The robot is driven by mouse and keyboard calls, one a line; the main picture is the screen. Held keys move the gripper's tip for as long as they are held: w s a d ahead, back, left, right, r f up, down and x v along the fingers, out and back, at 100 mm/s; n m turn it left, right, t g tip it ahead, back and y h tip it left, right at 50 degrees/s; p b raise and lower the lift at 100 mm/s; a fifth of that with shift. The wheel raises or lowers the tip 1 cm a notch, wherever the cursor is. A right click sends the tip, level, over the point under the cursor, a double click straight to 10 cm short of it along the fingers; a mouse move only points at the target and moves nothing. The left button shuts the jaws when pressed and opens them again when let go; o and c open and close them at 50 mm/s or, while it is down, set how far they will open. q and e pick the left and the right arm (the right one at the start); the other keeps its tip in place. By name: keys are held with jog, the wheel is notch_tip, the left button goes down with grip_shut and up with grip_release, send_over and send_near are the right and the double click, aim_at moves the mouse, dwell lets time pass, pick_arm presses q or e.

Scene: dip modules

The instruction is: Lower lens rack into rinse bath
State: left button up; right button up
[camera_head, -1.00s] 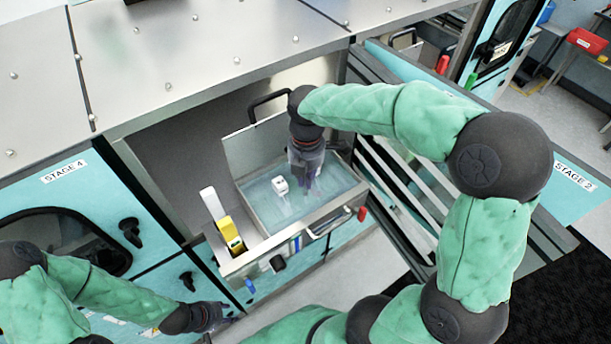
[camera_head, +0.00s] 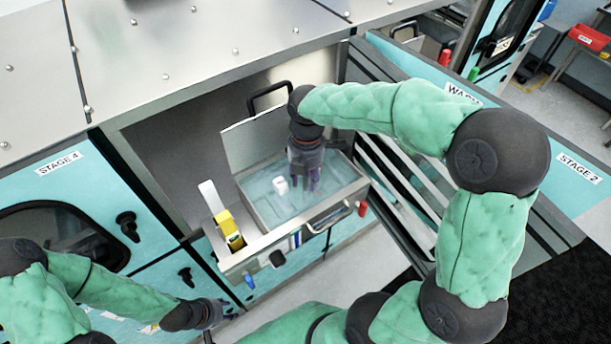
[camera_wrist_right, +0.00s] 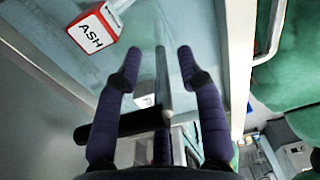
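The rinse bath (camera_head: 338,203) is a metal-rimmed tank of pale water in the pulled-out drawer. My right gripper (camera_head: 314,184) points down into it from above. In the right wrist view its purple fingers (camera_wrist_right: 160,68) stand apart. A thin grey post (camera_wrist_right: 163,88) and a black bar (camera_wrist_right: 128,125) show between and beside them; I see no clear grip on either. A small white block (camera_head: 281,185) is in the bath, left of the fingers. I cannot make out the lens rack for certain. My left gripper (camera_head: 213,314) hangs low at left, its fingers unclear.
A raised lid (camera_head: 247,143) with a black handle stands behind the bath. A yellow block (camera_head: 228,228) and a white strip stand at the drawer's left. An open drawer marked WASH (camera_head: 462,92) flanks the right side. The wrist view shows a red-and-white block (camera_wrist_right: 95,30) lettered ASH.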

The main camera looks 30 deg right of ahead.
jog(key=r, duration=1.2)
jog(key=shift+w+d, duration=0.2)
jog(key=shift+d, duration=0.05)
jog(key=shift+f, duration=0.1)
